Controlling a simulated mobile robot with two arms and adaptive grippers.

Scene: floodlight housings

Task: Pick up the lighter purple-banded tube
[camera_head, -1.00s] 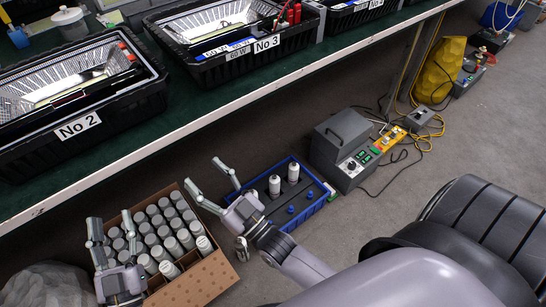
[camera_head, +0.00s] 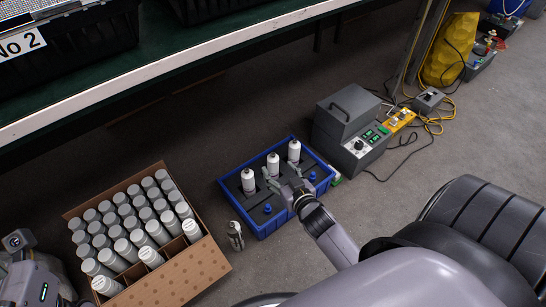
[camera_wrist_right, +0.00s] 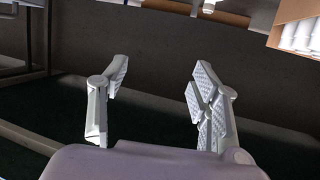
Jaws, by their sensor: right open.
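More white tubes with grey tops (camera_head: 130,222) fill a cardboard box (camera_head: 185,277). No purple band can be made out on any tube. My right gripper (camera_head: 272,181) is over the crate, close to the row of tubes; contact cannot be told. In the right wrist view its fingers (camera_wrist_right: 158,100) are spread, with nothing between them. Part of my left arm shows at the lower left, but its fingers do not.
A small grey metallic canister (camera_head: 235,236) stands on the floor between box and crate. A grey control unit (camera_head: 350,132) with cables stands right of the crate. The shelf edge (camera_head: 180,62) runs above.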

